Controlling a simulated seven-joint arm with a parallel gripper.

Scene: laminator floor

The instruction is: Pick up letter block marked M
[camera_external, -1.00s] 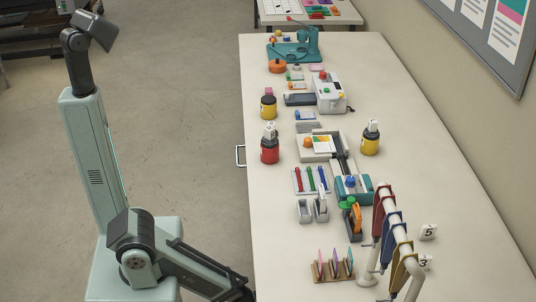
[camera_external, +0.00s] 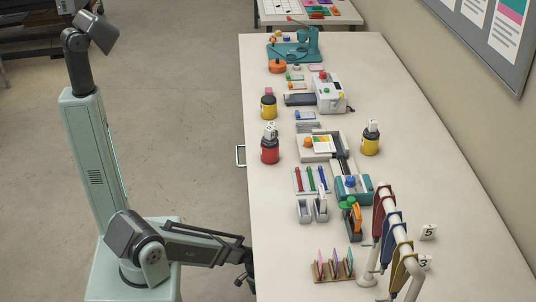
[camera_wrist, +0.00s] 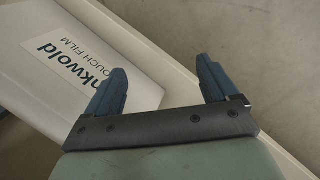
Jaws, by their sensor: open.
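I cannot make out a block marked M in either view. In the external view my gripper (camera_external: 250,275) is low beside the table's near left edge, far from these blocks and partly hidden.
Blocks marked 5 (camera_external: 428,232) and 3 (camera_external: 424,263) lie beside a rack of hanging coloured pieces (camera_external: 391,226). A wooden holder (camera_external: 333,273) stands near the front. The wrist view shows a white printed label (camera_wrist: 60,62) and floor.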

